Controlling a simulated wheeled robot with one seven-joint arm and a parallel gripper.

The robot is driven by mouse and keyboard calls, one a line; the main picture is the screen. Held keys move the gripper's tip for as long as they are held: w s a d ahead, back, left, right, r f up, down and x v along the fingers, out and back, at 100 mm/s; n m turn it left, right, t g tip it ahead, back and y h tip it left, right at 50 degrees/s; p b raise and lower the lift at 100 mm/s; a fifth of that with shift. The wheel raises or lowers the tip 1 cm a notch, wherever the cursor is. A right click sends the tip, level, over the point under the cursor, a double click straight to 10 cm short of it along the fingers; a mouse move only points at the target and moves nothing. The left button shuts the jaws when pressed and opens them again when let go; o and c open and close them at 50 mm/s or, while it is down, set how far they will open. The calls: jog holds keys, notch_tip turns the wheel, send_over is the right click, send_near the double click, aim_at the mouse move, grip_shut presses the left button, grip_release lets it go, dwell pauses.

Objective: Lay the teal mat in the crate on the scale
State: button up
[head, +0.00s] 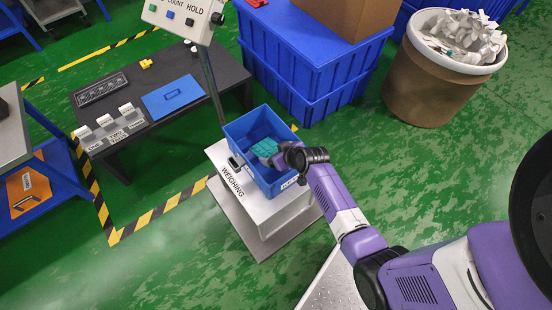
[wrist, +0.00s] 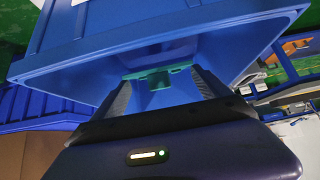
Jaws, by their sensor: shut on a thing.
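The blue crate (head: 241,133) stands on the white scale (head: 256,206), which is marked WEIGHING. The teal mat (head: 265,147) shows inside the crate opening, beside my gripper (head: 277,156). In the wrist view my gripper (wrist: 160,84) reaches into the crate (wrist: 75,75), and its two fingers are shut on the teal mat (wrist: 158,72). Only a narrow teal strip of the mat shows between the fingertips there. Whether the mat touches the crate floor cannot be told.
Green floor is open at the right.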

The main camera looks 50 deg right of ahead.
jog(key=shift+f+b, duration=0.4)
jog(key=shift+f, duration=1.5)
jog(key=shift+f, duration=0.15)
jog(key=o, duration=1.3)
